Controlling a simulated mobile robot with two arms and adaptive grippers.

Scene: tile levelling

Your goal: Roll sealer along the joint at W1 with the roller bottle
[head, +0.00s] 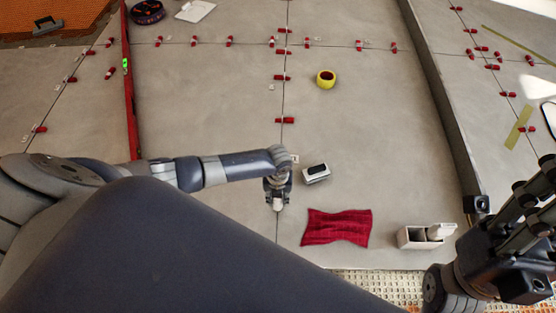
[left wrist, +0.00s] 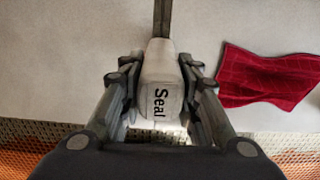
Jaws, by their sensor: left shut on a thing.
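My left gripper (head: 278,190) is shut on the white roller bottle (head: 278,204), low over the grey tiles near the front. In the left wrist view the bottle (left wrist: 160,92) sits between both fingers of the gripper (left wrist: 162,75), with "Seal" printed on it. In the head view this joint (head: 283,100) runs from the back toward the gripper. I cannot tell whether the bottle's tip touches it. A W1 mark is not legible. My right gripper (head: 520,220) is at the right edge, partly cut off.
A red cloth (head: 336,228) lies right of the bottle. A black-and-white block (head: 316,173) is close to the left gripper. A white box (head: 410,238) stands further right.

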